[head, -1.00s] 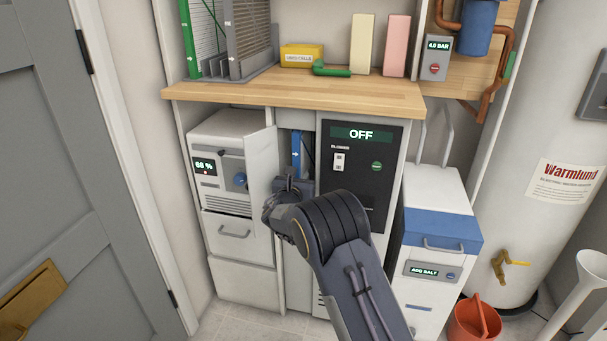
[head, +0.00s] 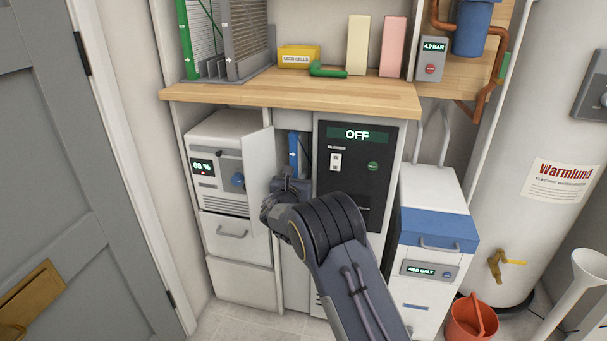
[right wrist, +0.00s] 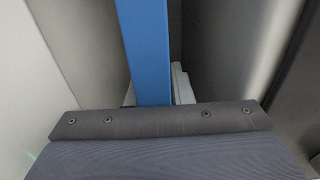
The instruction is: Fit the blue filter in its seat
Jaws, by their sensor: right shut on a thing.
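The blue filter (head: 293,150) shows in the head view as a narrow upright blue edge with a white arrow mark, inside a slim open compartment between the white unit and the black panel. In the right wrist view the blue filter (right wrist: 146,50) runs upright, down behind the gripper's dark edge. My right gripper (head: 290,183) is shut on the blue filter at the compartment's mouth. The fingertips are hidden by the gripper body. The seat is hidden behind the filter, and I cannot tell how deep the filter sits. My left gripper is not in view.
An open white door (head: 260,180) stands close left of my gripper. The black panel (head: 352,170) reading OFF is close on the right. A wooden counter (head: 300,96) overhangs above, holding other filters in a rack (head: 240,75), a yellow box (head: 299,57) and a green piece (head: 328,70).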

